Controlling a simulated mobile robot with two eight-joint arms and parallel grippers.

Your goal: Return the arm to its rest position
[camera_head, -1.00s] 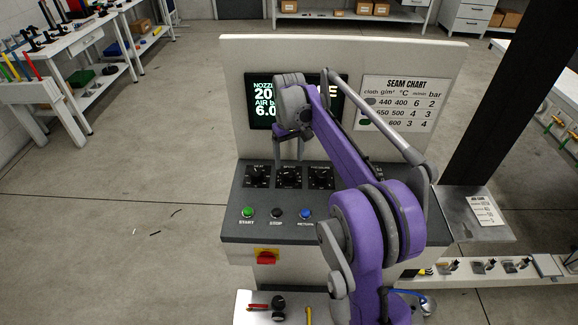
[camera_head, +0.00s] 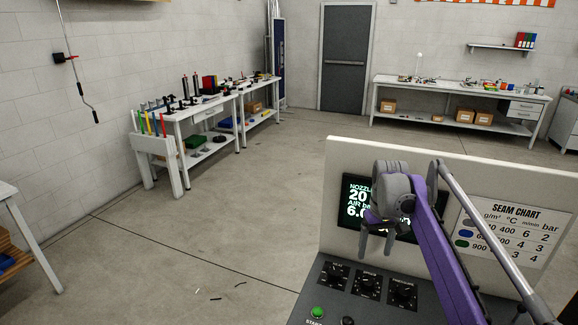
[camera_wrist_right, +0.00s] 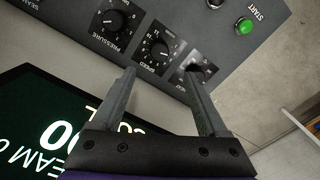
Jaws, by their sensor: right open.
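My right arm (camera_head: 440,245), purple and grey, reaches in from the lower right in the head view. Its gripper (camera_head: 377,250) hangs in front of the console's dark screen (camera_head: 358,190), above the row of knobs. In the right wrist view the two grey fingers of the right gripper (camera_wrist_right: 160,85) are spread apart with nothing between them. Beyond them lie the console panel (camera_wrist_right: 190,15) with the PRESSURE and SPEED knobs, a third knob partly behind a finger, and the green START button (camera_wrist_right: 244,26). My left gripper is in neither view.
The console's back panel (camera_head: 340,150) carries a seam chart (camera_head: 508,228) at right, partly behind my arm. Workbenches (camera_head: 200,108) stand along the left wall, another bench (camera_head: 455,90) at the back. A table corner (camera_head: 8,190) shows at left. The floor (camera_head: 190,230) between is mostly clear.

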